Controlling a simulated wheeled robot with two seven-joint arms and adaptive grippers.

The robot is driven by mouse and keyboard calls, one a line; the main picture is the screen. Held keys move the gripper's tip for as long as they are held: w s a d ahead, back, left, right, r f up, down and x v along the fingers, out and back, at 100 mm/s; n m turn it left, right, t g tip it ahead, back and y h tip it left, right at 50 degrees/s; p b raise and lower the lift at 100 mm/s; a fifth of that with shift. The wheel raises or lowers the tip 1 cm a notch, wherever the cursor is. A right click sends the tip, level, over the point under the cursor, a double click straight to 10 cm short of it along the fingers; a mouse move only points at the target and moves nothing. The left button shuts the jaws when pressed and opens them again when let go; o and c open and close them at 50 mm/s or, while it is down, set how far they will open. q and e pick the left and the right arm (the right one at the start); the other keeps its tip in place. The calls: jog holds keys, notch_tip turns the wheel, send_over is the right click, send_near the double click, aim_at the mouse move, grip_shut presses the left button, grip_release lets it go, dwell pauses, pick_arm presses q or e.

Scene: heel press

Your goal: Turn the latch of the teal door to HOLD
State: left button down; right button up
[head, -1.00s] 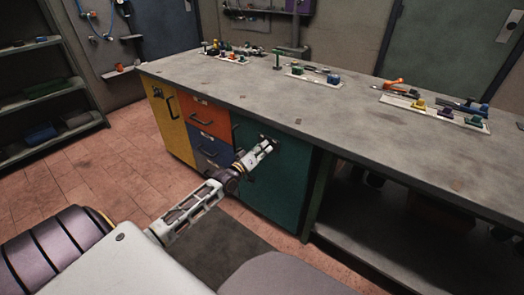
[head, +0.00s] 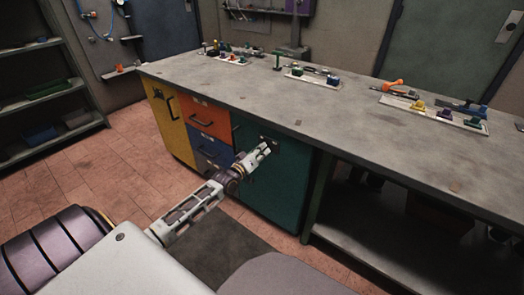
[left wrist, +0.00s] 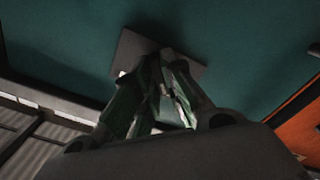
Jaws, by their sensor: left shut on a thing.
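The teal door (head: 283,189) is the front of the bench cabinet, right of the drawers, and appears closed. It fills the background of the left wrist view (left wrist: 240,45). My left gripper (head: 265,147) is at the upper part of this door. In the left wrist view the fingers (left wrist: 165,62) meet in front of a grey plate (left wrist: 130,48) on the door. The gripper is shut on the latch there, which the fingers almost wholly hide. The latch's angle and any HOLD mark cannot be read. My right gripper is not in view.
Left of the teal door are an orange drawer (head: 204,117), a blue drawer (head: 210,150) and a yellow door (head: 168,118) with handles. The worktop (head: 330,115) overhangs above, with trays of small tools. An open shelf space (head: 380,215) lies to the right.

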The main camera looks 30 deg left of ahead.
pick_arm(q)
jog(key=shift+m+p, duration=5.6)
jog(key=shift+m, duration=3)
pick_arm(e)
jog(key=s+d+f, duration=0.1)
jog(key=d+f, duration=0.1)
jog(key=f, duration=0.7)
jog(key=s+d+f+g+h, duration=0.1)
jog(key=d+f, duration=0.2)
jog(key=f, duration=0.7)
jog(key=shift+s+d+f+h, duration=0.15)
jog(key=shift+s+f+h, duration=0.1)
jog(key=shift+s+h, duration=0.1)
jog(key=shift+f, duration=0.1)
pick_arm(q)
jog(key=shift+d, duration=0.1)
jog(key=c, duration=1.5)
grip_release()
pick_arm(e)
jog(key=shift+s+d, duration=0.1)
